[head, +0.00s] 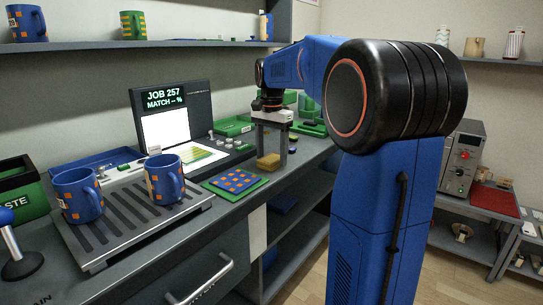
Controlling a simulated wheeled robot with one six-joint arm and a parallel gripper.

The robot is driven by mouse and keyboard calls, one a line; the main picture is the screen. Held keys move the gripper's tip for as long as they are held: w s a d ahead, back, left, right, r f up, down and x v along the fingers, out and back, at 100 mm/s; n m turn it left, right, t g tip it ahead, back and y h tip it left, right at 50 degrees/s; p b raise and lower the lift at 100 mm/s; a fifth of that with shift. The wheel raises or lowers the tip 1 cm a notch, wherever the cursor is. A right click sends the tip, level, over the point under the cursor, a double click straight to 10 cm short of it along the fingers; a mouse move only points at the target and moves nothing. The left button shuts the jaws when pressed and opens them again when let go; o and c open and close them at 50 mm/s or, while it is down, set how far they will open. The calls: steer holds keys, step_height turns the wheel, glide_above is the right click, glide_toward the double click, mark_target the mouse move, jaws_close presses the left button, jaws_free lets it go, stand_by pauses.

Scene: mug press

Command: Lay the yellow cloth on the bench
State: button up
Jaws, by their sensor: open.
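The yellow cloth (267,162) is a small folded block lying on the grey bench (235,212), near its front edge and right of a blue and orange patterned pad. My gripper (271,156) points down over the cloth with its jaws open. One finger is to each side of the cloth, with the cloth low between them. The small view does not show whether a finger touches it.
Two blue mugs (78,195) (164,179) stand on a slatted tray (118,222) at left. A patterned pad (236,181) lies on a green mat beside the cloth. A press with a screen (164,98) and green bins (232,126) stand behind. A shelf (85,46) hangs above.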

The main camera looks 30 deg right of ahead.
mark_target(271, 158)
step_height(271, 158, up, 12)
steer(key=s+a+f+n+t, duration=0.2)
steer(key=s+a+f+n, duration=0.55)
steer(key=s, duration=0.65)
steer(key=s+a+f+n+t, duration=0.1)
steer(key=s+a+f+n, duration=0.2)
steer(key=s+f, duration=0.5)
steer(key=s+a+f+n+t, duration=0.1)
steer(key=s+a+f+n, duration=0.2)
steer(key=f, duration=0.8)
steer(key=s+a, duration=0.2)
steer(key=s, duration=0.2)
steer(key=shift+s+a+t, duration=0.2)
steer(key=shift+s+t, duration=0.2)
steer(key=shift+r+n, duration=0.1)
steer(key=shift+n, duration=0.15)
